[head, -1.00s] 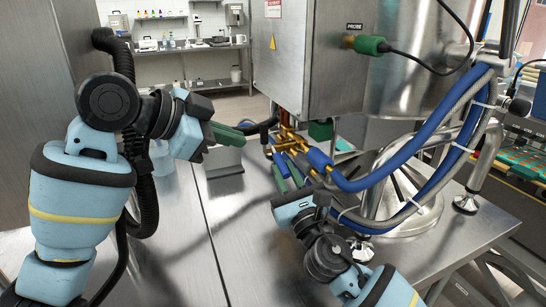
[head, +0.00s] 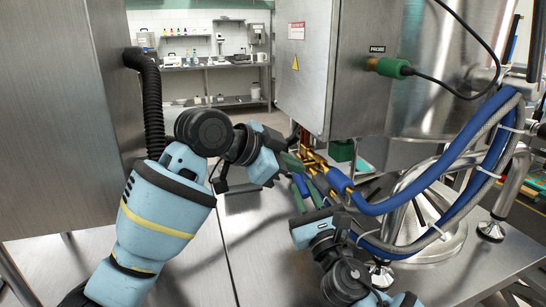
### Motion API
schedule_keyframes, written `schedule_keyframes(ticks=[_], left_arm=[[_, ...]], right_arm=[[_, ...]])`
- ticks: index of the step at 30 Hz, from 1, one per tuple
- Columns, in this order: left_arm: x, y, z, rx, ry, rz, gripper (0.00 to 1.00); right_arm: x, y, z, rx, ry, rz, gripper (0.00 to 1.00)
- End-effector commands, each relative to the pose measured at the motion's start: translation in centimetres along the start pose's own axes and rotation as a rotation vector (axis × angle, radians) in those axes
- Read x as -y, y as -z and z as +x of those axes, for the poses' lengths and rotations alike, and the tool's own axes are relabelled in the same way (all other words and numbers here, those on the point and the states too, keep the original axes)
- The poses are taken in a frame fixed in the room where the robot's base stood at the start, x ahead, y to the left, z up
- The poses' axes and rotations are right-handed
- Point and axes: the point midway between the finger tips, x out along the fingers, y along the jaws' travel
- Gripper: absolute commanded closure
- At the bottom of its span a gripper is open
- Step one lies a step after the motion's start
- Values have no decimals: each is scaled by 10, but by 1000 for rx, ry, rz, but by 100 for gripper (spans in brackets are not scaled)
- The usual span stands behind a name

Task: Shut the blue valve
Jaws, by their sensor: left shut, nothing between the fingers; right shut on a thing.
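The brass valve manifold (head: 313,163) sits low beside the steel cabinet, with blue hose ends joined to it. A small blue valve handle (head: 300,184) shows just below the brass, partly hidden by green fingers. My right gripper (head: 308,192) comes up from below, its green fingers on either side of the blue handle and shut on it. My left gripper (head: 292,162) is shut and empty, its green fingertips at the left side of the manifold. From this angle I cannot tell whether they touch the brass.
Thick blue and grey hoses (head: 440,175) loop to the right of the manifold. A steel cabinet (head: 335,70) with a green probe plug (head: 395,68) stands above it. The steel table (head: 195,270) is clear in front.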

Motion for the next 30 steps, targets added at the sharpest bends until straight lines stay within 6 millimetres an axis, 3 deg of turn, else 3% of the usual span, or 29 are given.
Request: schedule_keyframes(ticks=[9,30], left_arm=[[0,-25,27,0,-1,-1,100],[-2,-39,39,4,33,50,100]], right_arm=[[-1,0,0,0,-1,0,100],[-1,0,0,1,-2,0,100]])
